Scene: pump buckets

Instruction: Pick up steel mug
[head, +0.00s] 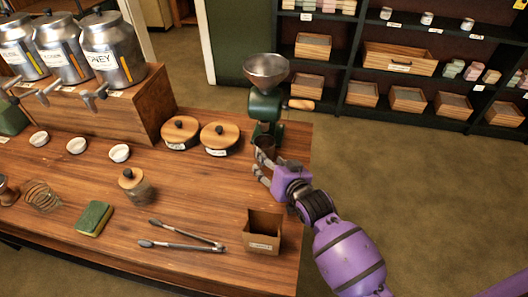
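A small dark, metallic-looking cup (266,143) stands under the green grinder at the right end of the wooden counter. It appears to be the steel mug, but its lower part is hidden by my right gripper. My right gripper (261,163) is just in front of the cup, with its grey fingers spread and bent toward it. The fingers look open, and I cannot tell whether any of them touches the cup. My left gripper is not in view.
The green grinder (265,105) with its steel hopper rises behind the cup. Two wooden lids (220,138) lie to the left. Tongs (184,240), a small brown box (262,232) and a sponge (94,218) are nearer. Steel canisters (113,50) stand at the back left.

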